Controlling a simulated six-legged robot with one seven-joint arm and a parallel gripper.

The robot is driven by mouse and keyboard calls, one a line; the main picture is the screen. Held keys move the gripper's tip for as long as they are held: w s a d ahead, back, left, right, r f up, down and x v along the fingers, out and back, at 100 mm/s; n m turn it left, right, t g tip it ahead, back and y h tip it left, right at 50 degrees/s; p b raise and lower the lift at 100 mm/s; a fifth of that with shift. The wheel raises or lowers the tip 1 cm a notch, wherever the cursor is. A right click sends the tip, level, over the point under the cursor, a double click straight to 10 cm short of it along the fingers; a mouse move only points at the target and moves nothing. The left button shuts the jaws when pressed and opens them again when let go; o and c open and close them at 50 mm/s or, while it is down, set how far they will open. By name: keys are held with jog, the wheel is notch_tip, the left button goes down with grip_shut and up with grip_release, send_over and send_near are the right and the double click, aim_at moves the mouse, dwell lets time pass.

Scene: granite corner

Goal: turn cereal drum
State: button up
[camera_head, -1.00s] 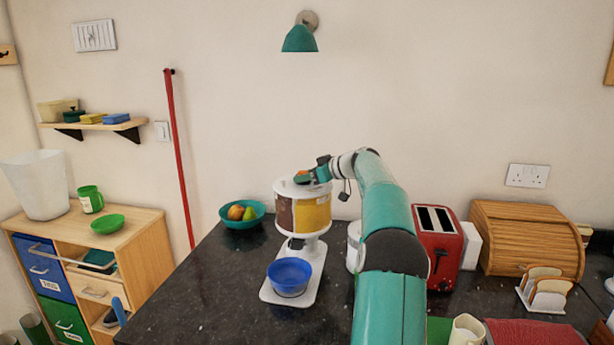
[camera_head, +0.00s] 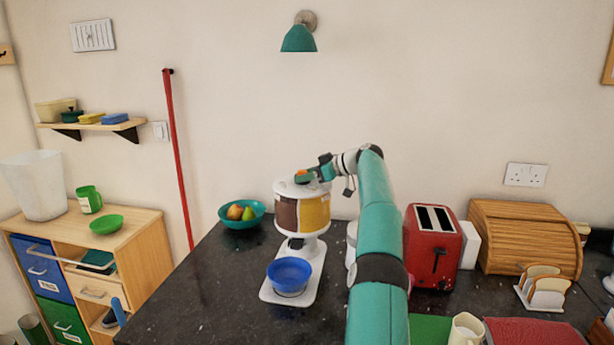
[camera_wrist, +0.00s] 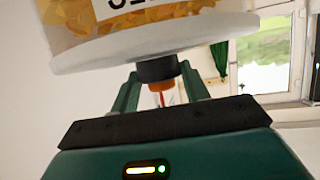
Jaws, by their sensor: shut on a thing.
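The cereal drum (camera_head: 314,211) stands upright on a white stand (camera_head: 308,289) on the dark counter. Its brown panel faces left and its yellow panel faces right. My gripper (camera_head: 307,177) is above the drum's white top and reaches in from the right. In the wrist view, my gripper (camera_wrist: 160,90) is shut on the knob (camera_wrist: 158,69), black with an orange end, at the white rim of the drum (camera_wrist: 130,35). Part of a printed label shows on the drum there. A blue bowl (camera_head: 289,273) sits on the stand below the drum.
A teal fruit bowl (camera_head: 242,222) stands left of the drum. A red toaster (camera_head: 432,255) and a wooden bread box (camera_head: 524,240) stand to the right. The counter's left edge lies near a low wooden cabinet (camera_head: 150,250). Bare counter lies left of the stand.

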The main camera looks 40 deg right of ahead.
dwell(0.3)
jog(key=o, duration=1.4)
jog(key=shift+c, duration=0.2)
jog(key=v, duration=1.3)
jog(key=shift+s, duration=0.4)
jog(key=shift+d+r, duration=0.1)
jog(key=shift+d, duration=0.05)
